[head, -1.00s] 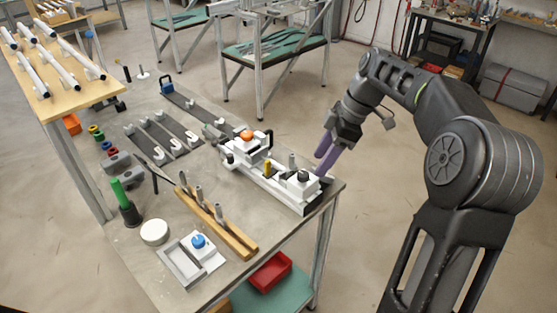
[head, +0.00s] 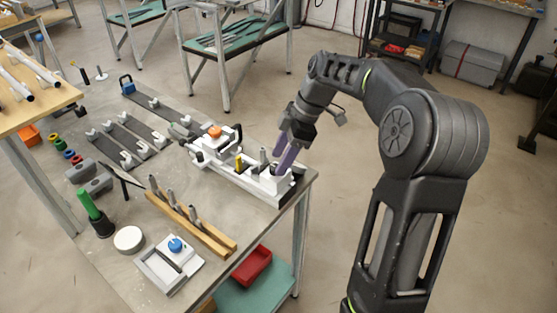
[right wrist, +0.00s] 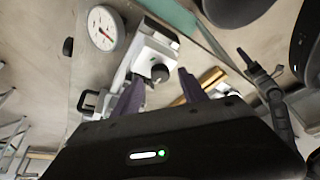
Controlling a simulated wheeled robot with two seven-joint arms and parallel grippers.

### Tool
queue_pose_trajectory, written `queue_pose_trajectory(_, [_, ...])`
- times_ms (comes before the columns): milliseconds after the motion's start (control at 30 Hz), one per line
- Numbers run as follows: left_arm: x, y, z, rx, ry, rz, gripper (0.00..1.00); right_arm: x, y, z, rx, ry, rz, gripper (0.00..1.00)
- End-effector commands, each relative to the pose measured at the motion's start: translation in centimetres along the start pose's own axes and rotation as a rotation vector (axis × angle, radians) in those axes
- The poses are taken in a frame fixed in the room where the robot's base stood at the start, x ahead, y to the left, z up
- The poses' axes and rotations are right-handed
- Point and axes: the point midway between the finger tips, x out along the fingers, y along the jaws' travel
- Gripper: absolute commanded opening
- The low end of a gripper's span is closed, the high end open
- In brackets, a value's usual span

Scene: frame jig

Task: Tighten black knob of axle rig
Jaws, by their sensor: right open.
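The axle rig (head: 226,172) is a long white fixture on the bench, with an orange knob (head: 215,131) and a black handle. Its black knob (right wrist: 160,72) sits on a white block at the rig's right end. My right gripper (head: 279,163) has purple fingers, open and pointing down at that end block. In the head view the fingers mostly cover the black knob. In the right wrist view the knob shows between the two fingertips (right wrist: 160,80), with a gap on each side. I cannot tell whether the tips reach its height.
A wooden rack (head: 195,228) with grey pegs and a white fixture with a blue knob (head: 175,245) stand nearer the front. A white round disc (head: 129,239) and a green-handled tool (head: 90,205) are on the left. A red bin (head: 251,265) sits below.

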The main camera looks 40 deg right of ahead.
Motion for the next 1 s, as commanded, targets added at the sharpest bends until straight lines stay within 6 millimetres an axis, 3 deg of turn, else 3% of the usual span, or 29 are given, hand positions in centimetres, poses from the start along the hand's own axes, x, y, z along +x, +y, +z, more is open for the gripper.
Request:
queue_pose_trajectory(200, [-0.3,0.1,0.0,-0.001,-0.001,-0.001,0.40,1.8,0.0,0.0,-0.001,0.000,0.000,0.50])
queue_pose_trajectory(467, [-0.3,0.1,0.1,-0.001,-0.001,-0.001,0.40,2.0,0.0,0.0,-0.001,0.000,0.001,0.50])
queue_pose_trajectory(1000, [-0.3,0.1,0.1,-0.001,-0.001,-0.001,0.40,1.9,0.0,0.0,0.000,0.000,0.001,0.06])
